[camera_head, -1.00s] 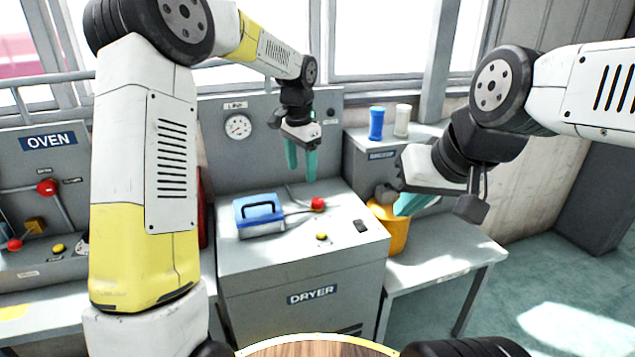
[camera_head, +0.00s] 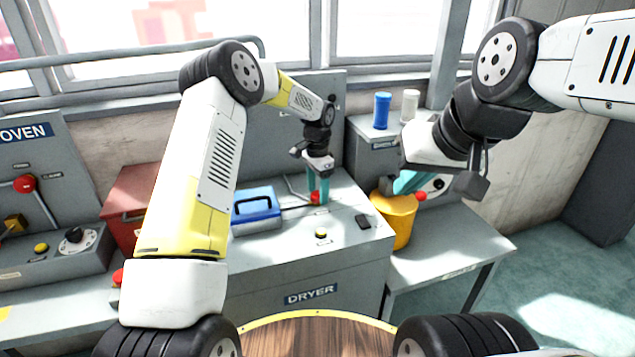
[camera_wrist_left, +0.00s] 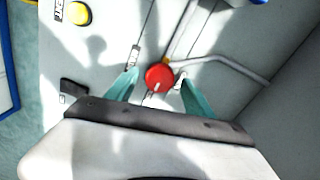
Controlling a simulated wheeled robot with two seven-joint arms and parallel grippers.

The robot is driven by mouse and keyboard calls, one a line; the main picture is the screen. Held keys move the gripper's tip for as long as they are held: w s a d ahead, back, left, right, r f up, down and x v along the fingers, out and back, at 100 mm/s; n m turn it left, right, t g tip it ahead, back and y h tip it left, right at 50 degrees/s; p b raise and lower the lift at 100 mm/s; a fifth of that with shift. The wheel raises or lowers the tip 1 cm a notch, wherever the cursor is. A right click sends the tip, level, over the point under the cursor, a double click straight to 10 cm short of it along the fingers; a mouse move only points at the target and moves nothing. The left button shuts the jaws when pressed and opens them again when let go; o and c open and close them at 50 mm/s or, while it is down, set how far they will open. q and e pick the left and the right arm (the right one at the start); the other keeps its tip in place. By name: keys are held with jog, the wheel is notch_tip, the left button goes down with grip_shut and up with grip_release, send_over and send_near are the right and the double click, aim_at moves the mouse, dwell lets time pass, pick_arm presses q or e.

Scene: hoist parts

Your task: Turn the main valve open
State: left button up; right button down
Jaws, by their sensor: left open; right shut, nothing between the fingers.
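A round red valve knob (camera_head: 315,197) with pipes joined to it sits on the top of the dryer (camera_head: 300,258). It also shows in the left wrist view (camera_wrist_left: 158,77), with a pale mark on its face. My left gripper (camera_head: 318,186) points down at the knob with its teal fingers open. In the left wrist view, one finger is on each side of the knob, with small visible gaps; I cannot tell whether they touch it. My right gripper (camera_head: 404,184) is shut and empty, above the yellow bucket.
A blue case (camera_head: 256,212) lies on the dryer to the left of the knob. A yellow button (camera_head: 321,234) and a black switch (camera_head: 363,221) are in front. A yellow bucket (camera_head: 398,222) stands at right, and blue (camera_head: 382,110) and white (camera_head: 409,105) cylinders stand behind.

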pick_arm(q)
jog(key=shift+f, duration=0.35)
grip_shut()
